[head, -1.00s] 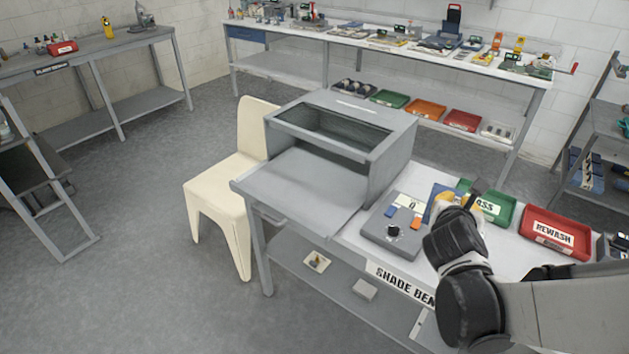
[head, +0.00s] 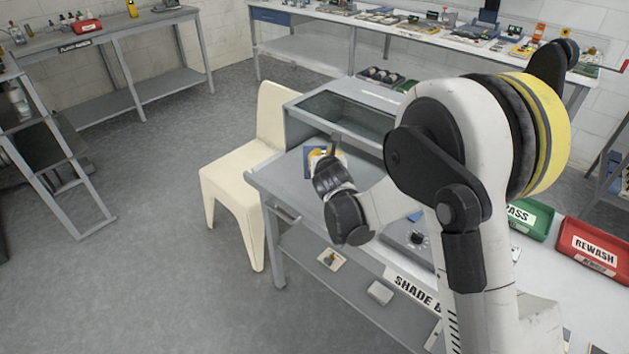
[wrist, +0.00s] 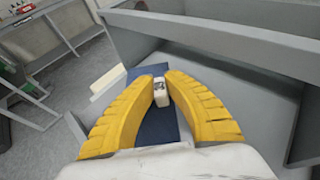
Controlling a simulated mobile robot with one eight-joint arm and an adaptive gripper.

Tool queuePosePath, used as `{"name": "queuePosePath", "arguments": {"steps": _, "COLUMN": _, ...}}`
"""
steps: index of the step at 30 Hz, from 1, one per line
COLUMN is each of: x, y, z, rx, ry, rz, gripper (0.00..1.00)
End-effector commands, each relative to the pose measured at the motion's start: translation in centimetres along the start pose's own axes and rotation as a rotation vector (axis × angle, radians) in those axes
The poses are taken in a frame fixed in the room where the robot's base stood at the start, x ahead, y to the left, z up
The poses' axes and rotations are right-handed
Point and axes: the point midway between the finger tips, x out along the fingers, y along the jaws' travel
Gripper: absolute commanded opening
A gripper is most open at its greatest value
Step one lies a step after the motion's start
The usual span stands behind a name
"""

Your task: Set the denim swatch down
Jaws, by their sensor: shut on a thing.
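The denim swatch is a dark blue flat piece. In the wrist view the swatch (wrist: 156,127) runs between and beyond the yellow fingers of my gripper (wrist: 160,92), which is shut on it. In the head view the swatch (head: 307,163) shows as a small blue patch beside my gripper (head: 325,155), over the grey tray-like surface (head: 280,178) at the front of the grey box (head: 345,115). I cannot tell whether the swatch touches that surface. My wrist hides part of it.
A cream chair (head: 240,160) stands at the left of the bench. The green PASS tray (head: 530,217) and red REWASH tray (head: 592,250) lie to the right. A grey device with a dial (head: 410,240) is partly behind my arm.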

Motion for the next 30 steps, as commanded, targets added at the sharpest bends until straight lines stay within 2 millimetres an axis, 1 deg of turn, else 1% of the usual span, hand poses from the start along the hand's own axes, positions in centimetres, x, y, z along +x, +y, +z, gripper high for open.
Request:
{"name": "queuePosePath", "arguments": {"steps": 7, "x": 1.9, "y": 0.1, "z": -4.5, "rx": 0.000, "ry": 0.000, "rz": 0.001, "gripper": 0.00}}
{"name": "queuePosePath", "arguments": {"steps": 9, "x": 2.3, "y": 0.0, "z": -5.4, "rx": 0.000, "ry": 0.000, "rz": 0.001, "gripper": 0.00}}
{"name": "queuePosePath", "arguments": {"steps": 13, "x": 2.8, "y": 0.0, "z": -6.5, "rx": 0.000, "ry": 0.000, "rz": 0.001, "gripper": 0.00}}
{"name": "queuePosePath", "arguments": {"steps": 18, "x": 3.7, "y": 0.0, "z": -8.9, "rx": 0.000, "ry": 0.000, "rz": 0.001, "gripper": 0.00}}
{"name": "queuePosePath", "arguments": {"steps": 20, "x": 3.8, "y": 0.0, "z": -9.1, "rx": 0.000, "ry": 0.000, "rz": 0.001, "gripper": 0.00}}
{"name": "queuePosePath", "arguments": {"steps": 26, "x": 3.7, "y": 0.0, "z": -8.9, "rx": 0.000, "ry": 0.000, "rz": 0.001, "gripper": 0.00}}
{"name": "queuePosePath", "arguments": {"steps": 30, "x": 3.9, "y": 0.0, "z": -9.2, "rx": 0.000, "ry": 0.000, "rz": 0.001, "gripper": 0.00}}
